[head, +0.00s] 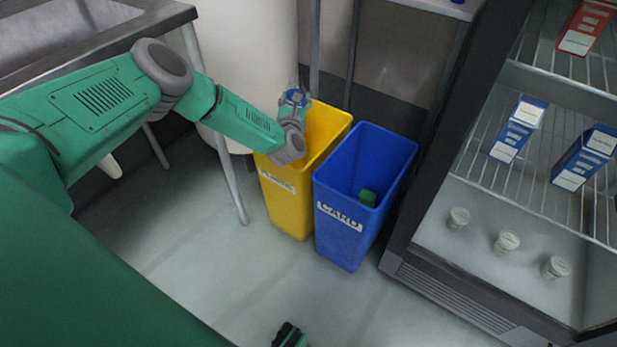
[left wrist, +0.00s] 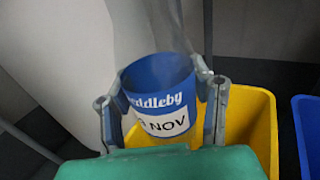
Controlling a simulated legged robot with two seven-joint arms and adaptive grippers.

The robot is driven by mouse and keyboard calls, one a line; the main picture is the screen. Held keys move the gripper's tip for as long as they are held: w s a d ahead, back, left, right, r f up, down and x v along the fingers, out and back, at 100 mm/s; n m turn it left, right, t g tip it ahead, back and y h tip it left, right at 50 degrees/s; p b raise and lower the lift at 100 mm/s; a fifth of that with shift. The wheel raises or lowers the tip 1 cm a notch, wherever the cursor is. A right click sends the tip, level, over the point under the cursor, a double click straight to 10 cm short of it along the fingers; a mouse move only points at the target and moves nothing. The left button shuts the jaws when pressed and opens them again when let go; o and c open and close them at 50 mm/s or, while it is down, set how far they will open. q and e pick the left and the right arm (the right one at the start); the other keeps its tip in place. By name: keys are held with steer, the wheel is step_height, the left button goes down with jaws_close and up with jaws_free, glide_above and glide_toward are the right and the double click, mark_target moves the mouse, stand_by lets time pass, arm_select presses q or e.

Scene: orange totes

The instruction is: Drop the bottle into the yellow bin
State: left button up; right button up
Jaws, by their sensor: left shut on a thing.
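My left gripper (head: 294,104) is at the yellow bin (head: 286,208), above its back part in the head view. It is shut on the bottle, whose blue label (left wrist: 160,92) with white lettering shows between the two fingers in the left wrist view. The bottle's clear upper part is hard to make out there. In the head view only a small blue piece of the bottle (head: 293,96) shows. The yellow bin's rim and inner wall also show behind the gripper in the left wrist view (left wrist: 252,118).
A blue bin labelled CARD (head: 342,240) stands just right of the yellow bin, with a green item (head: 367,197) inside. An open fridge (head: 480,190) with cartons and small cups is at the right. A metal table (head: 95,45) is at the upper left.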

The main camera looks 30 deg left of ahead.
arm_select(q)
step_height(320, 180, down, 4)
steer(key=shift+r+b, duration=0.15)
steer(key=shift+b, duration=0.7)
steer(key=shift+d+f+b, duration=0.25)
steer(key=shift+f+b, duration=0.1)
steer(key=shift+f, duration=0.2)
steer(key=shift+a, duration=0.1)
steer(key=o, duration=1)
steer(key=shift+a, duration=0.1)
steer(key=shift+o, duration=1.2)
steer(key=shift+a+f, duration=0.1)
